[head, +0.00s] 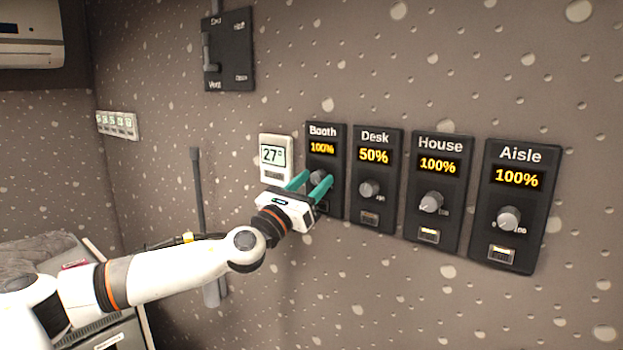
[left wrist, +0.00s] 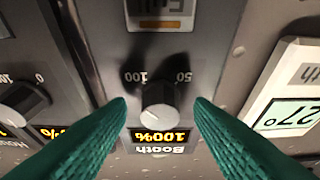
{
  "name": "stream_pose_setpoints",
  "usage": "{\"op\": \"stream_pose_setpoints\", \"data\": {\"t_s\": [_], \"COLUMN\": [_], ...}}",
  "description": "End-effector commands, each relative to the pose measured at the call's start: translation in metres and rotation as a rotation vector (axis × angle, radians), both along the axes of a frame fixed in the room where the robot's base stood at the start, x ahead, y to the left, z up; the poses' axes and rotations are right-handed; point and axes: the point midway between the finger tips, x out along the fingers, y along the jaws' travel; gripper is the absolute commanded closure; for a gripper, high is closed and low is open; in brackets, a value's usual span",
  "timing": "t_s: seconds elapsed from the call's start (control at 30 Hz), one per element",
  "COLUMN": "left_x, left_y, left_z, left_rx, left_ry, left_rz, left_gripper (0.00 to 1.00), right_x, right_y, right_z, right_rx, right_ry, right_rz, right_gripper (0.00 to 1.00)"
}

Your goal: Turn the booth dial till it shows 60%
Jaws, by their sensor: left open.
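The booth panel (head: 326,160) is black, with a yellow readout (head: 322,148) showing 100%. Its grey round dial (head: 318,176) sits below the readout, partly hidden by my gripper in the head view. My left gripper (head: 316,181) is open, its two green fingers pointing at the wall on either side of the dial. In the left wrist view the panel appears upside down, and the dial (left wrist: 159,104) lies between the open fingertips, with a visible gap on each side. The readout (left wrist: 160,137) also reads 100% there. My right gripper is not in view.
Desk (head: 376,180), House (head: 437,190) and Aisle (head: 515,205) panels, with similar dials, stand to the right, reading 50%, 100% and 100%. A white thermostat (head: 275,157) is close on the left. A black switch box (head: 229,50) is higher up.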

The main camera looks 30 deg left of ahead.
Motion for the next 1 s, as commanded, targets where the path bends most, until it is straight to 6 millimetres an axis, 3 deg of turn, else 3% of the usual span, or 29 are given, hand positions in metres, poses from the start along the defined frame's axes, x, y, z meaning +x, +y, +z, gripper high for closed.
{"op": "stream_pose_setpoints", "data": {"t_s": [0.2,0.5,0.77,1.0], "left_x": [0.0002,0.0,0.0001,0.0001], "left_y": [0.0,0.0002,-0.0003,-0.0016], "left_z": [-0.0002,-0.0002,-0.0005,-0.0009], "left_rx": [0.0,0.0,-0.03,-0.157], "left_ry": [0.0,0.0,0.002,0.013], "left_rz": [0.0,0.0,-0.001,-0.001], "left_gripper": [0.52,0.97,0.97,0.97], "right_x": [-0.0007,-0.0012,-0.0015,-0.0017], "right_y": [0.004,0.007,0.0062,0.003], "right_z": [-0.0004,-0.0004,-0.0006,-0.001], "right_rx": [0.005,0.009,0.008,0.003], "right_ry": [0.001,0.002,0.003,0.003], "right_rz": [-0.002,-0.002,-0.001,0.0], "right_gripper": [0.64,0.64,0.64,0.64]}}
